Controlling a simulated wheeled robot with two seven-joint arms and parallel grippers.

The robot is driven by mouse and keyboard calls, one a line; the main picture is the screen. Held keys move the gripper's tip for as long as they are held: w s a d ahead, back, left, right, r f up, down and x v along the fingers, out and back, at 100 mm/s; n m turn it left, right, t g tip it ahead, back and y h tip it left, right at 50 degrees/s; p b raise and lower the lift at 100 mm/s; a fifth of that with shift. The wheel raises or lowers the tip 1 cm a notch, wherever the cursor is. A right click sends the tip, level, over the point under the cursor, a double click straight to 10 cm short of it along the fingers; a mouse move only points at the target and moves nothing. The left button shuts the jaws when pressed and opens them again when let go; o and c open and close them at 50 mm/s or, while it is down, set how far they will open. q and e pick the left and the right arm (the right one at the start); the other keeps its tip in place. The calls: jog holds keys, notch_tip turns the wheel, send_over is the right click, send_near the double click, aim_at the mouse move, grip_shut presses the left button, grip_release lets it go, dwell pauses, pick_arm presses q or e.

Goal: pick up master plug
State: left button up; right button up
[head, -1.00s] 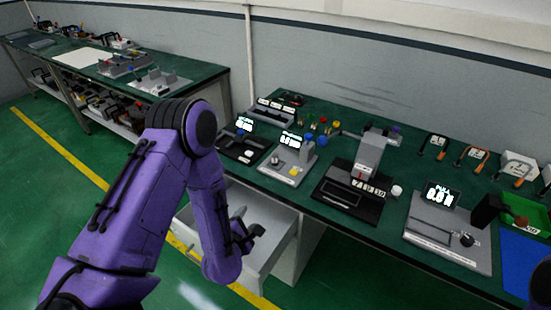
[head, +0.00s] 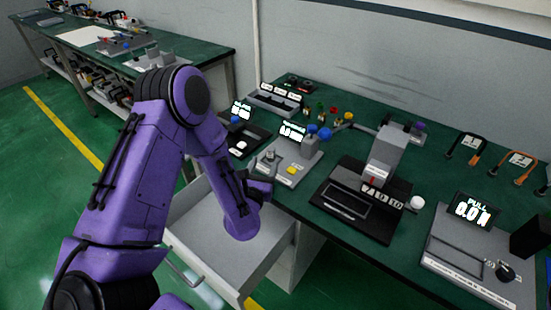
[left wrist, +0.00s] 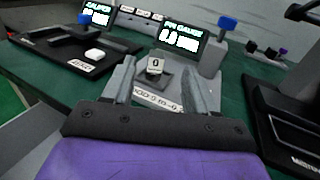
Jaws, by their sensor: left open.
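In the left wrist view, a small pale block marked 0 (left wrist: 155,66) stands there on a dark base, between and beyond my fingertips. I cannot tell whether this block is the plug or its holder. My left gripper (head: 266,187) is at the near edge of the station; in the left wrist view its grey fingers (left wrist: 160,85) are apart and empty. My right gripper is out of view.
An open grey drawer (head: 225,245) lies below the left arm. A dark caliper station (head: 240,140) is left of the pin gauge. A black-based press-like device (head: 365,195) stands to the right, close by. A pull tester (head: 480,250) is farther right.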

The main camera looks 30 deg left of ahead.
aim_at(270, 151)
pick_arm(q)
jog(key=x, duration=0.1)
jog(key=p+x, duration=0.1)
jog(key=x, duration=0.3)
jog(key=shift+w+d+f, duration=0.15)
jog(key=shift+w+f, duration=0.05)
jog(key=shift+f, duration=0.2)
jog(key=p+x, duration=0.1)
jog(key=x, duration=0.1)
jog(key=p+x, duration=0.2)
jog(key=x, duration=0.1)
jog(key=shift+w+a+f, duration=0.15)
jog(key=shift+w+a, duration=0.05)
jog(key=shift+a, duration=0.2)
jog(key=shift+w+f, duration=0.1)
jog(key=shift+w, duration=0.05)
grip_shut()
